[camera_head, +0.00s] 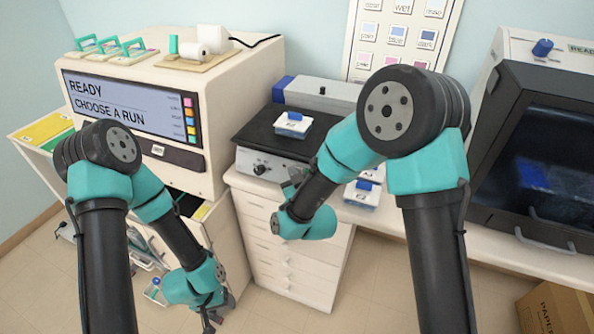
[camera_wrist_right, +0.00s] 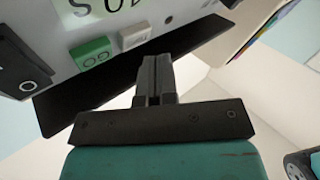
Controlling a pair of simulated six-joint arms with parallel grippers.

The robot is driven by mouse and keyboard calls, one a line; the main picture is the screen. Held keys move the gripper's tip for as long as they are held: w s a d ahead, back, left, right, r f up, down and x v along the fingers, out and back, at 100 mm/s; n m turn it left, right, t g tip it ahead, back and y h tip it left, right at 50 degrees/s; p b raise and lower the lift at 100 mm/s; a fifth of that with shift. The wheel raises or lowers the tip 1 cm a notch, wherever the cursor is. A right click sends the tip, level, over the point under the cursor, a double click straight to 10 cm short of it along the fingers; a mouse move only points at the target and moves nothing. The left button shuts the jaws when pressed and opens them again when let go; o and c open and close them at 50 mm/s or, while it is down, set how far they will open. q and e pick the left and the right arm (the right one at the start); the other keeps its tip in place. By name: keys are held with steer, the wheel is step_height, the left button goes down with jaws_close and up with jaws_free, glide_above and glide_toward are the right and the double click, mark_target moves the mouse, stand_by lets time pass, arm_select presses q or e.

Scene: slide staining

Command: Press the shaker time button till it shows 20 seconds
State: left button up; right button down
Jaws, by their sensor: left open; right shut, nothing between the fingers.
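The shaker (camera_head: 250,147) is a pale box with a black top plate and a front knob, on the counter at the centre. A tray with a blue-marked lid sits on its plate. In the right wrist view its front panel (camera_wrist_right: 55,50) shows upside down, with a green GO button (camera_wrist_right: 91,53), a pale button (camera_wrist_right: 135,37) and a cut-off display (camera_wrist_right: 100,8); I cannot read the full number. My right gripper (camera_wrist_right: 155,60) is shut and empty, its tips close to the pale button; I cannot tell if they touch. My left gripper (camera_head: 212,312) is open, low at the left.
A large machine (camera_head: 215,100) reading READY, CHOOSE A RUN stands left of the shaker. A second blue-topped tray (camera_head: 362,195) is on the counter to the right. A dark-fronted cabinet (camera_head: 540,150) stands far right. White drawers (camera_head: 290,250) are below the shaker.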

steer(key=shift+w, duration=0.1)
stand_by(0.7)
steer(key=shift+w+d+f, duration=0.15)
steer(key=shift+w+d, duration=0.05)
steer(key=shift+w, duration=0.1)
steer(key=shift+w+f, duration=0.15)
steer(key=shift+w, duration=0.1)
stand_by(0.8)
steer(key=shift+s, duration=0.15)
stand_by(0.3)
steer(key=shift+s+a+r, duration=0.2)
steer(key=shift+s+r, duration=0.1)
steer(key=shift+s, duration=0.2)
steer(key=s, duration=0.1)
steer(key=s+a+r, duration=0.1)
steer(key=s+r, duration=0.1)
steer(key=s, duration=0.1)
steer(key=shift+s+a, duration=0.1)
steer(key=shift+a, duration=0.3)
steer(key=shift+f, duration=0.15)
stand_by(0.7)
